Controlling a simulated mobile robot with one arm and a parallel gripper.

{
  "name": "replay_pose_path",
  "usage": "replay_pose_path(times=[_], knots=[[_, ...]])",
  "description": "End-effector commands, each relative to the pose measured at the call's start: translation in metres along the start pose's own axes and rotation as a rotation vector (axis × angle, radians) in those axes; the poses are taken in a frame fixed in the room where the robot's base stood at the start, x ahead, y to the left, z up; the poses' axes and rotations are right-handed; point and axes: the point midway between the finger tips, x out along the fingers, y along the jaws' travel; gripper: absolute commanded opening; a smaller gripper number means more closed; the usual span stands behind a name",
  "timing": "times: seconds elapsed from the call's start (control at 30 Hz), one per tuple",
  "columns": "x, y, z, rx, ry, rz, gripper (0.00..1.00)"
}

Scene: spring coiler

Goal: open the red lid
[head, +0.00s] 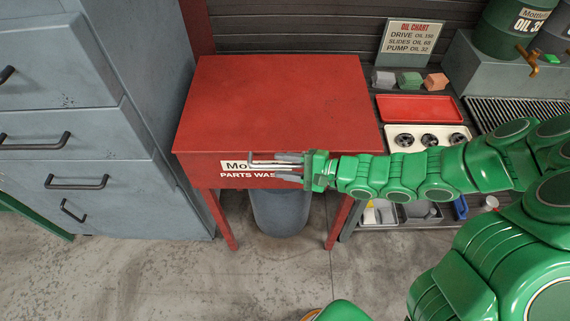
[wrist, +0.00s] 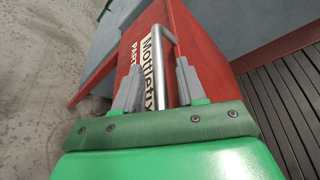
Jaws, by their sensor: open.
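The red lid (head: 280,100) is the flat top of a red parts washer and lies shut in the head view. A steel bar handle (head: 258,162) shows at the washer's front, over the white lettering; it also shows in the wrist view (wrist: 159,70). My gripper (head: 288,167) is open at the washer's front. In the wrist view its two grey fingers (wrist: 157,82) stand on either side of the bar, with a gap visible on the right. I cannot tell whether the left finger touches the bar. My gripper hides part of the handle and the lettering.
A grey drawer cabinet (head: 75,110) stands close on the left. On the right, a bench holds a red tray (head: 418,107), a white tray (head: 400,132) and coloured blocks (head: 410,82). A grey bin (head: 280,210) is under the washer. The floor in front (head: 190,275) is clear.

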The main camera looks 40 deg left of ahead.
Motion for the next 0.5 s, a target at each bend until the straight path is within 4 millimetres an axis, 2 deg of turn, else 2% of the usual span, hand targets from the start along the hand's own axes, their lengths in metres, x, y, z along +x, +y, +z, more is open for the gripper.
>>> replay_pose_path(times=[0.37, 0.5], knots=[[0.0026, -0.0001, -0.0001, 0.000, 0.000, 0.000, 0.40], [0.0025, -0.0001, -0.0001, 0.000, 0.000, 0.000, 0.19]])
